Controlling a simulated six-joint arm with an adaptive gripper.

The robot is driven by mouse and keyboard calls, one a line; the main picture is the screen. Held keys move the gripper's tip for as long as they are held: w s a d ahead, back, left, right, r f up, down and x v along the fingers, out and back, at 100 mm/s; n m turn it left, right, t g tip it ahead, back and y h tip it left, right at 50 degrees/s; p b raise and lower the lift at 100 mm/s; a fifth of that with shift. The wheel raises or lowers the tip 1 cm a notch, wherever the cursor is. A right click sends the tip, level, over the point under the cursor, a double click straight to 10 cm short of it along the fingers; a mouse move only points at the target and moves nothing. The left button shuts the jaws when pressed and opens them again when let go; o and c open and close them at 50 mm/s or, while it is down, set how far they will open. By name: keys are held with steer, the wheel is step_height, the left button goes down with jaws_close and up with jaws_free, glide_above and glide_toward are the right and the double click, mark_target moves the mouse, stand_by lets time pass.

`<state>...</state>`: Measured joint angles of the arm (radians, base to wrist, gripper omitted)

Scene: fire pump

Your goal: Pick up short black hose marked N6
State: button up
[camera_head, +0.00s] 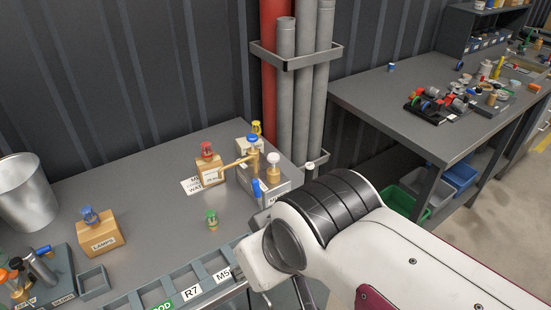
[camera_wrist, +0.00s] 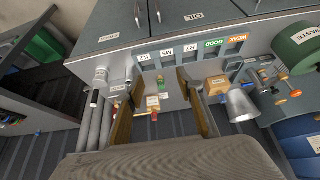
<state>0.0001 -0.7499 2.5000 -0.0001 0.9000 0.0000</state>
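I cannot make out a short black hose marked N6 in either view. A grey labelled rack (camera_head: 121,303) runs along the front of the left bench, with R7 and M5 tags readable; my arm covers its right end. In the wrist view, the tag row shows upside down, and its leftmost tag (camera_wrist: 144,57) is too small to read surely. My gripper (camera_wrist: 157,76) is open and empty, its two brown fingers spread wide above the bench. In the head view my arm hides the fingers.
A LAMPS box (camera_head: 100,234), a metal bucket (camera_head: 27,192), a green-topped fitting (camera_head: 211,218) and brass valves on blocks (camera_head: 263,178) stand on the left bench. Vertical pipes (camera_head: 285,80) rise behind. A second bench (camera_head: 385,95) holds many small parts. The left bench's middle is mostly clear.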

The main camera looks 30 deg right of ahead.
steer(key=t+h, duration=0.4)
glide_toward(311, 173)
steer(key=w+a+r, duration=0.3)
steer(key=w+a, duration=0.1)
steer(key=a, duration=0.2)
steer(key=d+f+t, duration=0.1)
steer(key=d, duration=0.1)
steer(key=d+f, duration=0.1)
steer(key=f, duration=0.1)
steer(key=w+d+f+m+t, duration=0.1)
steer(key=d+f, duration=0.1)
steer(key=shift+d+t, duration=0.3)
steer(key=shift+d, duration=0.05)
steer(key=shift+s+d+f+t, duration=0.25)
steer(key=shift+d+f+t, duration=0.15)
steer(key=shift+d+f, duration=0.35)
steer(key=shift+s+d+f+t, duration=0.15)
steer(key=shift+s+f+t, duration=0.15)
steer(key=shift+f+t, duration=0.35)
steer(key=shift+s+d+f+m+t+y, duration=0.2)
steer(key=shift+s+f+m+t+y, duration=0.1)
steer(key=shift+s+t, duration=0.35)
steer(key=shift+s+d+m+t, duration=0.1)
steer(key=shift+s+m+t, duration=0.2)
steer(key=shift+s+t, duration=0.5)
